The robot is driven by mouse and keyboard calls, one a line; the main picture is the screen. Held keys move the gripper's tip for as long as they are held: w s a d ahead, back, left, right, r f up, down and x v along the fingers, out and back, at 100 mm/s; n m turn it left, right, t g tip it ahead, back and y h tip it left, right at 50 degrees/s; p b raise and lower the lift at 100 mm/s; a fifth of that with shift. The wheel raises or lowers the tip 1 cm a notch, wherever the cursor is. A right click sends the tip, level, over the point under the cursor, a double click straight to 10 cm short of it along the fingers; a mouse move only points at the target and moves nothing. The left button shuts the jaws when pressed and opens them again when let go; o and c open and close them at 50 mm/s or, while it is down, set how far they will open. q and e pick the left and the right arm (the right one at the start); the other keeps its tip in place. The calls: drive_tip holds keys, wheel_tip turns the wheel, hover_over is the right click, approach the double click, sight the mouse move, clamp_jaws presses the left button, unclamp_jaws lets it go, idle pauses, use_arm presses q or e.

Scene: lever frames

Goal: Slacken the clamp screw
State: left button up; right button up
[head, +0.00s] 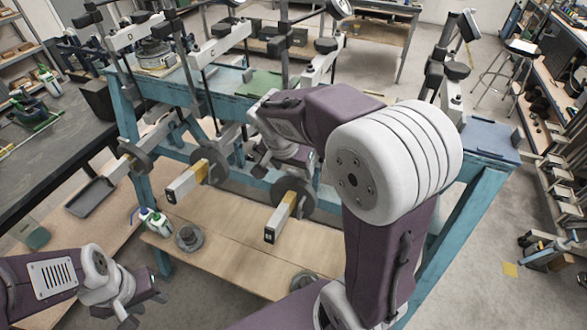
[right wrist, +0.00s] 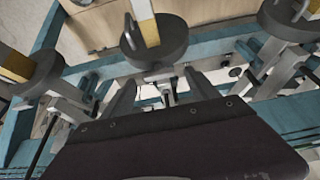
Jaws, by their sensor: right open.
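Several lever frames stand on a teal bench frame (head: 335,187). Each has a bar with a yellow and white end and a dark round weight; one weight (head: 293,198) is just below my right gripper, and it also shows in the right wrist view (right wrist: 157,42). My right gripper (right wrist: 160,88) is open. Its two dark fingers reach under that weight, either side of a small pale metal fitting (right wrist: 166,92). I cannot tell whether this fitting is the clamp screw. In the head view my own arm partly hides this place. My left gripper (head: 140,303) is open and empty at lower left.
Neighbouring weights (right wrist: 35,75) and (right wrist: 290,18) flank my right gripper closely. A low wooden shelf (head: 235,255) holds a loose dark weight (head: 189,238) and small bottles (head: 155,220). A dark workbench (head: 50,150) stands left. Floor at the right is mostly clear.

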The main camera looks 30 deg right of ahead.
drive_tip(key=shift+w+d+f, duration=0.25)
drive_tip(key=shift+w+f, duration=0.2)
drive_tip(key=shift+f, duration=0.2)
drive_tip(key=shift+d+f, duration=0.1)
drive_tip(key=shift+f, duration=0.1)
drive_tip(key=shift+s+r, duration=0.2)
drive_tip(key=shift+s, duration=0.35)
drive_tip(key=shift+w+f, duration=0.1)
drive_tip(key=shift+w, duration=0.2)
drive_tip(key=c, duration=1.4)
use_arm(q)
drive_tip(key=shift+s, duration=0.1)
use_arm(e)
drive_tip(key=shift+o, duration=0.2)
